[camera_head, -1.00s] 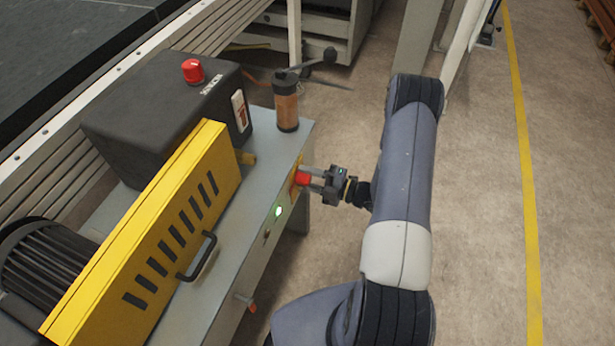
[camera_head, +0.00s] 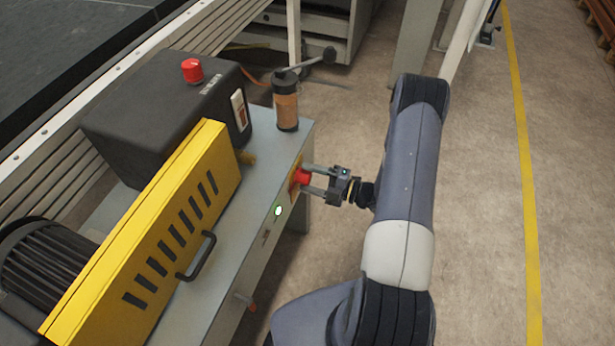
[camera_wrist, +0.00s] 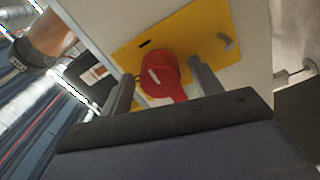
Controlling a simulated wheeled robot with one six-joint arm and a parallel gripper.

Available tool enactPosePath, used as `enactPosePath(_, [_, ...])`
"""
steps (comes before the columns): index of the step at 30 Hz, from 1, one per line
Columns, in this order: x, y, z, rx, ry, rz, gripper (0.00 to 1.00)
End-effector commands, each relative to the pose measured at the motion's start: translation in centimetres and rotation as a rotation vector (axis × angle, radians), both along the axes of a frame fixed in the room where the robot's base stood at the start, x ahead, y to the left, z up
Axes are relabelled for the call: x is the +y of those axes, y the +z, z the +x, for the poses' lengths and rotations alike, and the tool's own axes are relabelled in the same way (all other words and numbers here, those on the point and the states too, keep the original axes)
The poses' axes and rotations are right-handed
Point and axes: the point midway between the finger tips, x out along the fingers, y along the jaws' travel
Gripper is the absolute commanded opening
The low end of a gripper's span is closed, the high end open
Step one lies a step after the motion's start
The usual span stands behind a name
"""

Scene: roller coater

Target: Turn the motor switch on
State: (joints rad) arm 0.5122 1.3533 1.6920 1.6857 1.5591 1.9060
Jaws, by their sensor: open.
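The motor switch (camera_wrist: 158,76) is a red rotary knob with a white mark, set on a yellow plate (camera_wrist: 195,45) on the machine's side panel. In the head view the red knob (camera_head: 302,176) shows at the right end of the grey cabinet. My gripper (camera_head: 312,180) is open, with its fingers pointing at the panel. In the wrist view its two fingers (camera_wrist: 158,85) stand on either side of the knob with gaps between. I cannot tell whether either finger touches it.
A green light (camera_head: 278,210) glows on the cabinet's front. A lidded container (camera_head: 286,108) and a black box (camera_head: 165,120) with a red button (camera_head: 192,71) stand on the cabinet. A yellow guard (camera_head: 150,230) with a handle is at the left. The floor (camera_head: 480,200) at right is clear.

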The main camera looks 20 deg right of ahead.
Motion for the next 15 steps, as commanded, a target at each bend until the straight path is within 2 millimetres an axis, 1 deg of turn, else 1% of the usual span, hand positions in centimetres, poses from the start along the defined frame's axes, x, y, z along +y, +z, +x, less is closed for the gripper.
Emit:
enactPosePath(9, [-4.6,0.0,-3.2,0.0,-0.006,0.0,0.61])
enactPosePath(15, [-6.8,0.0,-4.9,-0.001,-0.004,0.001,0.61])
